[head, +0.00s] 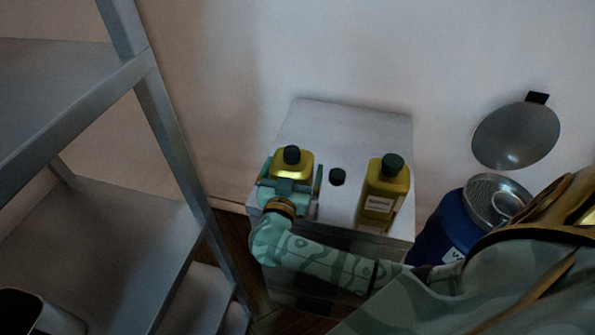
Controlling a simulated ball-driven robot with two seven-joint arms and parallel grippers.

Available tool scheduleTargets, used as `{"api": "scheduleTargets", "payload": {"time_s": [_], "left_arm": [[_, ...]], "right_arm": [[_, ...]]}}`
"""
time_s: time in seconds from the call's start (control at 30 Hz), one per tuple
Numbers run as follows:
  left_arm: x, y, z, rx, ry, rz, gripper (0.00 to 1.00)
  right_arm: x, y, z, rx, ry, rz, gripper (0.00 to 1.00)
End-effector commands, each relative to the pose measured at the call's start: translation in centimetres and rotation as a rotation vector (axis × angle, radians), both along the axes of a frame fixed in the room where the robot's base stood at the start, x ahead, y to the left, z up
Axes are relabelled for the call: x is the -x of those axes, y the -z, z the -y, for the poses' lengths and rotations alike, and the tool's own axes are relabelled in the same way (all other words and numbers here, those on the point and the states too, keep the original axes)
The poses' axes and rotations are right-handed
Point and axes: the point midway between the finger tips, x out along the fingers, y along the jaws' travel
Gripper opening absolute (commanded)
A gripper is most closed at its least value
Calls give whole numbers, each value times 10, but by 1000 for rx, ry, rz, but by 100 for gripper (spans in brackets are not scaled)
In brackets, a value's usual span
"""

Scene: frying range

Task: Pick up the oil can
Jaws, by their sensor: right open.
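Two yellow oil cans stand upright on a grey metal cabinet. The left oil can (306,162) has a black cap. The right oil can (384,186) has a dark green cap and a white label. My right gripper (292,180) is at the left can, open, with one finger on each side of it. The gripper hides the can's lower part, and I cannot tell whether the fingers touch it. My left gripper is not in view.
A metal shelf rack (168,120) stands at left. A blue drum (447,228) with a strainer (489,196) on top is at right. A round lid (515,136) is against the wall.

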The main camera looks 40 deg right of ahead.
Motion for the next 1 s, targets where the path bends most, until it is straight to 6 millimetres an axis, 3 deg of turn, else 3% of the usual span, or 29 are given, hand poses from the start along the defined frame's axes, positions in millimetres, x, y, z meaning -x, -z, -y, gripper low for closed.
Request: {"api": "scheduleTargets", "payload": {"time_s": [0.17,0.37,0.73,0.93,1.0], "left_arm": [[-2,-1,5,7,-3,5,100],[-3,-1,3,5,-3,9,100],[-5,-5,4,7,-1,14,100],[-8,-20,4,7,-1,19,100],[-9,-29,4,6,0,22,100]], "right_arm": [[0,-1,-1,-1,-1,0,100],[0,-1,-1,-1,-1,0,50],[0,-7,-1,-4,-1,0,50],[1,-40,-1,-6,0,5,50],[15,-54,-3,-6,-2,4,50]]}}
